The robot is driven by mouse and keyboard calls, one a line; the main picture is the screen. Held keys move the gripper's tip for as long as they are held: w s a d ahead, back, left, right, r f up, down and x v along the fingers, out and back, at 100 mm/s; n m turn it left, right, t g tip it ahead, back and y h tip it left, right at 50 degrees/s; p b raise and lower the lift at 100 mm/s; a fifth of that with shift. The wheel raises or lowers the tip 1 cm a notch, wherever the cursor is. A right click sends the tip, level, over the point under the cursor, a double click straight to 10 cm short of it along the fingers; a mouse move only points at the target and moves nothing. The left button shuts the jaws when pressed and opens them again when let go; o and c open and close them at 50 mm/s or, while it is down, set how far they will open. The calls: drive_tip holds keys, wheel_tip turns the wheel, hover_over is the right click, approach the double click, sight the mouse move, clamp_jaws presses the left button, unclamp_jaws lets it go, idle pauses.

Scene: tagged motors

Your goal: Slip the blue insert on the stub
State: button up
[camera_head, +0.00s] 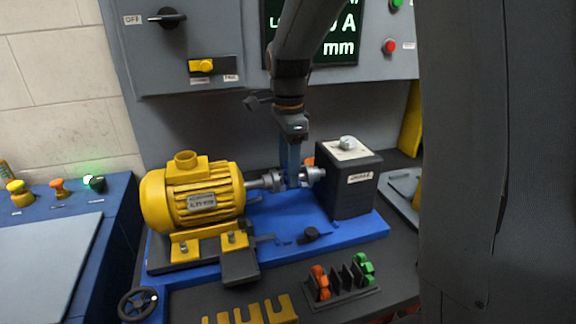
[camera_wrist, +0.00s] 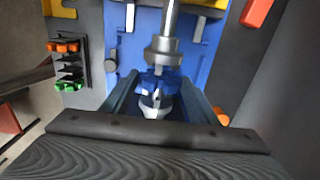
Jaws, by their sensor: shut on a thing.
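My gripper (camera_head: 292,181) reaches down between the yellow motor (camera_head: 200,194) and the dark brake box (camera_head: 348,186). In the wrist view, its fingers stand on both sides of the blue insert (camera_wrist: 160,83) and are shut on it. The insert lies against the end of the silver coupling hub (camera_wrist: 163,50) on the motor shaft (camera_wrist: 170,17). Another silver hub (camera_wrist: 156,104) lies just below the insert in the wrist view; the brake-side hub shows in the head view (camera_head: 313,174). I cannot tell how far the insert's lobes sit in either hub.
A small rack (camera_head: 342,295) holds orange inserts (camera_head: 320,282) and green inserts (camera_head: 363,268) in front of the blue baseplate (camera_head: 372,226). A yellow forked holder (camera_head: 250,313) is to its left. A grey control panel (camera_head: 150,60) stands behind.

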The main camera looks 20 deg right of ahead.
sight(301, 174)
drive_tip(key=shift+f+b, duration=0.35)
drive_tip(key=shift+f, duration=0.15)
drive_tip(key=shift+d+p, duration=0.7)
drive_tip(key=shift+d, duration=0.9)
drive_tip(key=o, duration=1.1)
